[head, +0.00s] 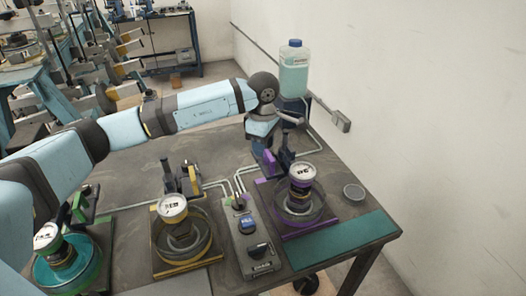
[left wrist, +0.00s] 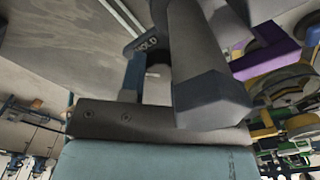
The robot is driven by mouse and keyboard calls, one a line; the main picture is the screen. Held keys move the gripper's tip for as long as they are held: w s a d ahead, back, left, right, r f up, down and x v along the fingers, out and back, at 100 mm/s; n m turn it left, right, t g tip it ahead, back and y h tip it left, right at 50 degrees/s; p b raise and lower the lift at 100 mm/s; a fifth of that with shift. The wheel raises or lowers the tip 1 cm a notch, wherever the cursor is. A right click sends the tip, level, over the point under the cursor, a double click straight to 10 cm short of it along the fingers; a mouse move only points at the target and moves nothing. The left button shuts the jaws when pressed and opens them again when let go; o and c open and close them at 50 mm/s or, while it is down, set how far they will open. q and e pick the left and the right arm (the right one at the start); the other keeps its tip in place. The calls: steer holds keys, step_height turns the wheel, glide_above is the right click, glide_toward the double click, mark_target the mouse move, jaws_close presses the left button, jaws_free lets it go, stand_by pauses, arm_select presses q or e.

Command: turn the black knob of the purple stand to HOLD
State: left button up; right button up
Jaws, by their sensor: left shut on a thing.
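The purple stand (head: 268,222) is at the right of the bench in the head view, with a round gauge (head: 302,171) above a clear bowl. It also shows as a purple bar in the left wrist view (left wrist: 262,42). My left gripper (head: 268,156) reaches down at the stand's back left. It is shut on a part there, which I take to be the black knob; the gripper hides it. A disc marked HOLD (left wrist: 147,42) shows beside the large grey fingers in the left wrist view. Where the knob points cannot be told. My right gripper is out of view.
A yellow stand (head: 200,262) and a green stand (head: 95,225) stand to the left. A grey control box (head: 252,245) lies between the yellow and purple stands. A bottle (head: 294,75) stands behind my gripper. A teal mat (head: 345,238) lies in front, near the edge.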

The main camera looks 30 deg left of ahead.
arm_select(q)
steer(key=m+b, duration=0.1)
steer(key=m, duration=0.1)
steer(key=shift+f+m+b, duration=0.1)
steer(key=shift+m+b, duration=0.25)
steer(key=shift+m, duration=0.05)
steer(key=shift+m+b, duration=0.6)
steer(key=shift+m, duration=0.8)
steer(key=shift+b, duration=0.3)
steer(key=shift+m, duration=0.3)
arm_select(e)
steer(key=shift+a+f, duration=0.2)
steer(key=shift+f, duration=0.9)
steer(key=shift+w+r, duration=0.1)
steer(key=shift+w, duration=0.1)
arm_select(q)
steer(key=o, duration=0.6)
steer(key=shift+o, duration=0.2)
